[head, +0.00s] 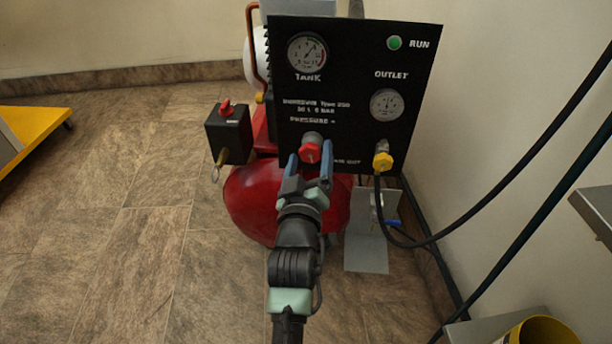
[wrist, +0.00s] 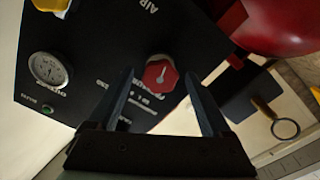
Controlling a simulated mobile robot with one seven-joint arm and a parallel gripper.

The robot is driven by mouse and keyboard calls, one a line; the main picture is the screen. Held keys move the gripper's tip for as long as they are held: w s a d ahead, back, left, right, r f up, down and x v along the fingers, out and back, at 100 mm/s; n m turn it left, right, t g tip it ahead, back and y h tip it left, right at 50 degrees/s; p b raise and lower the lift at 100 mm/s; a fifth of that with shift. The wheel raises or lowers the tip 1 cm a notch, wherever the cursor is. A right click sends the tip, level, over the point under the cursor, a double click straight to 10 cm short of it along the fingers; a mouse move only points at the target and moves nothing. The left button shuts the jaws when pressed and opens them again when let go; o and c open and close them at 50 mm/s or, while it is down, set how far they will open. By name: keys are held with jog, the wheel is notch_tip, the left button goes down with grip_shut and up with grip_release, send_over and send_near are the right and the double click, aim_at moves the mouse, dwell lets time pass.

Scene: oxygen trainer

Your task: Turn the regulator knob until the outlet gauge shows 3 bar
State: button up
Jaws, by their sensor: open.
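The red regulator knob (head: 310,153) sits low on the black panel (head: 350,60). My gripper (head: 309,165) is open in front of it, with one finger on each side of the knob in the head view. In the wrist view the knob (wrist: 160,75) lies between the open fingers (wrist: 158,95), and I cannot tell whether they touch it. A white pointer mark shows on the knob's face. The outlet gauge (head: 387,105) is at the panel's right; it also shows in the wrist view (wrist: 50,69). Its needle is too small to read.
The tank gauge (head: 307,50) and a lit green RUN lamp (head: 394,43) are on the panel. A black switch box (head: 230,135) stands to the left. A yellow fitting (head: 383,161) carries a black hose at the right. The red tank (head: 252,200) is below.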

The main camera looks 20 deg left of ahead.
jog(key=p+v, duration=0.4)
jog(key=v, duration=0.8)
jog(key=shift+s, duration=0.25)
jog(key=w+d+r+m+t+h+p, duration=0.1)
jog(key=w+d+r+m, duration=0.1)
jog(key=r, duration=0.7)
jog(key=w+d+r+m+t+p, duration=0.1)
jog(key=w+d+r+t, duration=0.1)
jog(key=r, duration=0.7)
jog(key=s+d+r+m+t+h+p, duration=0.15)
jog(key=s+d+r, duration=0.25)
jog(key=r, duration=0.8)
jog(key=s+d+r+m+t+h+p, duration=0.1)
jog(key=s+d+r+m+t, duration=0.2)
jog(key=r, duration=0.9)
jog(key=s+d+r+m+t+h+p, duration=0.15)
jog(key=s+d+r, duration=0.25)
jog(key=r, duration=0.9)
notch_tip(320, 180, up, 38)
jog(key=t+p, duration=0.1)
jog(key=p, duration=3.6)
jog(key=shift+s+m+p, duration=0.3)
jog(key=shift+p, duration=0.1)
jog(key=shift+s, duration=0.1)
